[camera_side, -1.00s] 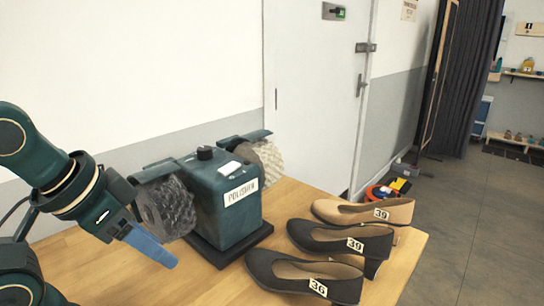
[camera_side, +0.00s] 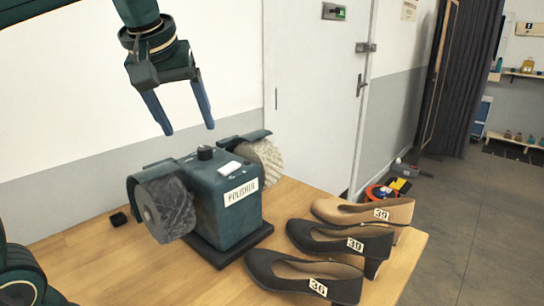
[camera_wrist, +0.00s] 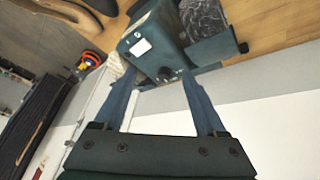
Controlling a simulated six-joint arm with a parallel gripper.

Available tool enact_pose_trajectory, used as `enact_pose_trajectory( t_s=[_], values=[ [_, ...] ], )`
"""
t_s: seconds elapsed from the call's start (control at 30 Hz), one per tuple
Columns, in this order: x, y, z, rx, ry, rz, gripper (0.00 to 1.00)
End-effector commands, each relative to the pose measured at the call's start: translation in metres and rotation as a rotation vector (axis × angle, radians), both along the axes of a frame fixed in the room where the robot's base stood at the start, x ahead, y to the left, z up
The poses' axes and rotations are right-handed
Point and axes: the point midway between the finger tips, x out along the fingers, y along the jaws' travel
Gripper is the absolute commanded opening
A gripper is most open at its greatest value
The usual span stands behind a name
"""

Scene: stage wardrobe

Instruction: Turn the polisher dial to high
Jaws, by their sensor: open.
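The polisher (camera_side: 228,205) is a dark green box labelled POLISHER on a black base on the wooden table, with a dark wheel (camera_side: 165,207) at its left and a pale wheel (camera_side: 264,158) at its right. Its black dial (camera_side: 205,152) stands on top, beside a white plate; I cannot read the dial's setting. My gripper (camera_side: 191,130) is open and empty, pointing down above the polisher, apart from the dial. In the wrist view the dial (camera_wrist: 164,73) shows beyond and between the blue fingers (camera_wrist: 158,82), and the polisher (camera_wrist: 148,45) is near the top.
Two black shoes and a tan shoe (camera_side: 365,211) stand on the table (camera_side: 390,285) right of the polisher. A small black object (camera_side: 119,219) lies left of it. A wall and white door are behind.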

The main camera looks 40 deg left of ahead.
Motion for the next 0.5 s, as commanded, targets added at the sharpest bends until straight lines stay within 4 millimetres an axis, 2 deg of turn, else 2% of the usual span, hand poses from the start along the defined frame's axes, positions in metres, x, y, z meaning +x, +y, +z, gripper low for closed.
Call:
enact_pose_trajectory(
  t_s=[0.03,0.23,0.4,0.5],
  values=[
    [0.013,0.010,0.000,-0.003,0.005,0.053,0.73],
    [0.053,0.047,-0.010,-0.012,0.024,0.236,0.73],
    [0.074,0.068,-0.031,-0.007,0.055,0.290,0.73],
    [0.077,0.074,-0.044,-0.011,0.084,0.301,0.73]
  ],
)
